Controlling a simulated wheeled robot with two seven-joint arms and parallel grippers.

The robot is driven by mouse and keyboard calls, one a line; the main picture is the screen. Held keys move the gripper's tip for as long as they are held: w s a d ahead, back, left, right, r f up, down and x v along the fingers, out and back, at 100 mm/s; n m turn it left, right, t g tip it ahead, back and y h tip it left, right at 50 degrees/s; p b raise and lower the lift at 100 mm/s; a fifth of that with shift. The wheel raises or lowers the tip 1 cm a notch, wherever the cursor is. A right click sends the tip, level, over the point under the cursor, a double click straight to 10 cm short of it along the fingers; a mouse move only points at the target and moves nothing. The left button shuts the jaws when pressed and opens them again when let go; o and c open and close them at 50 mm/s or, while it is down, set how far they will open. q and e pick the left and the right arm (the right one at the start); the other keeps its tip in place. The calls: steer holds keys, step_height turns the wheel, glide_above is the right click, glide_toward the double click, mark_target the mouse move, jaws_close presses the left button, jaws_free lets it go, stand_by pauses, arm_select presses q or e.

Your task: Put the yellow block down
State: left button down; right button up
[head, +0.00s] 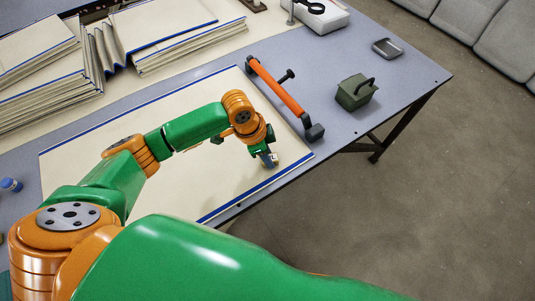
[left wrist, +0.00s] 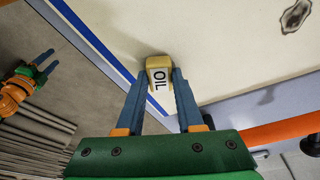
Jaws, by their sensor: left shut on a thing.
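The block is mostly hidden there. I cannot tell whether the block touches the cloth. My right gripper (left wrist: 44,65) shows small at the left of the left wrist view, off the table, fingers apart and empty.
An orange-handled tool (head: 277,88) lies along the cloth's right edge. A dark green box (head: 355,92) and a small grey tray (head: 386,48) stand further right. Folded cloths (head: 190,45) are stacked at the back. A dark-rimmed stain (left wrist: 296,15) marks the cloth. Much of the cloth is clear.

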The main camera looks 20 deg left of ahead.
arm_select(q)
steer(key=shift+f, duration=0.15)
steer(key=c, duration=0.5)
jaws_free()
steer(key=shift+c, duration=0.2)
steer(key=p+v, duration=0.1)
steer(key=v, duration=1.1)
steer(key=shift+r+p, duration=0.25)
steer(key=shift+p, duration=0.15)
